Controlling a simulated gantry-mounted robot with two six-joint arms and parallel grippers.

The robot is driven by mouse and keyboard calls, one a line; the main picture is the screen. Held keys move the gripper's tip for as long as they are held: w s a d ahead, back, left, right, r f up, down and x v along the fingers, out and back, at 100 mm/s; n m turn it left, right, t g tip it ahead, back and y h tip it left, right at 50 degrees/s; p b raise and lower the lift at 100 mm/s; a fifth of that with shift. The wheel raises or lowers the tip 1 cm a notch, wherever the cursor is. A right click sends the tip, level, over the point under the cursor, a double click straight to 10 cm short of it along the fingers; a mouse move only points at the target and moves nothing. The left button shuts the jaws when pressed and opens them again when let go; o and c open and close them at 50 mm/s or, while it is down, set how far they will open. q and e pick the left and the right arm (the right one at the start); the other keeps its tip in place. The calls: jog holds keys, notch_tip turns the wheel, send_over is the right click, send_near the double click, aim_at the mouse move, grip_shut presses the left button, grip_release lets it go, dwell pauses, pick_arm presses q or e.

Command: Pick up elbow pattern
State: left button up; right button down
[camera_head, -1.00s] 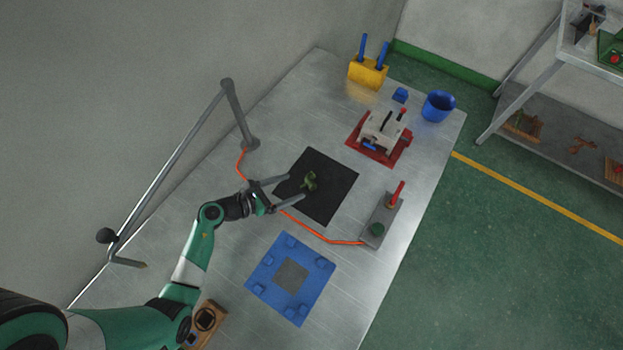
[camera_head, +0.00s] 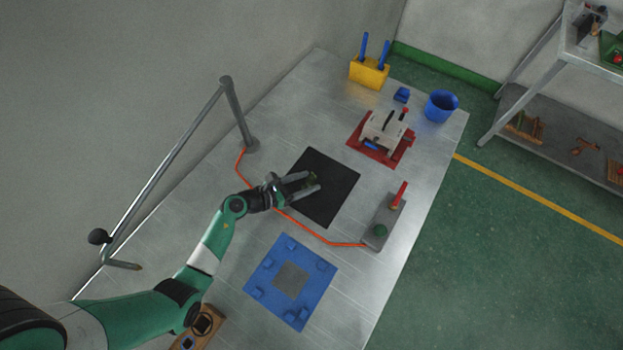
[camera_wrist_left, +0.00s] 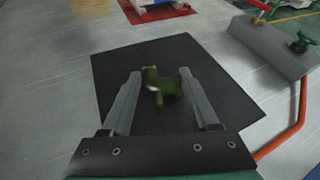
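The elbow pattern (camera_head: 313,181) is a small olive-green piece over the black mat (camera_head: 330,207). My left gripper (camera_head: 315,181) reaches in from the left with its fingers on both sides of the pattern. In the left wrist view the pattern (camera_wrist_left: 161,86) sits between the fingertips, and both fingers appear to touch its sides. Part of the pattern is hidden by the fingers in the head view. I cannot tell whether it still rests on the mat. My right gripper is not in view.
A blue plate with raised blocks (camera_head: 308,312) lies in front of the mat. A grey base with a red handle (camera_head: 383,224) stands to the right, joined to an orange cable (camera_head: 310,229). A red-based clamp (camera_head: 380,139), yellow holder (camera_head: 368,73) and blue cup (camera_head: 441,105) stand behind.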

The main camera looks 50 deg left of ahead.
aim_at(306, 185)
pick_arm(q)
jog(key=c, duration=0.8)
jog(key=shift+r+p, duration=0.4)
jog(key=shift+r, duration=0.15)
notch_tip(306, 185, up, 3)
jog(key=shift+p, duration=1.1)
jog(key=s+d+r+p, duration=0.1)
jog(key=d+r+p, duration=0.2)
jog(key=d, duration=0.1)
jog(key=s+d+r+p, duration=0.2)
jog(key=d+r+p, duration=0.1)
jog(key=d+p, duration=0.1)
jog(key=s+d+r+p, duration=0.1)
jog(key=d+r+p, duration=0.2)
jog(key=d, duration=0.2)
jog(key=shift+s+d, duration=0.15)
jog(key=shift+s, duration=0.25)
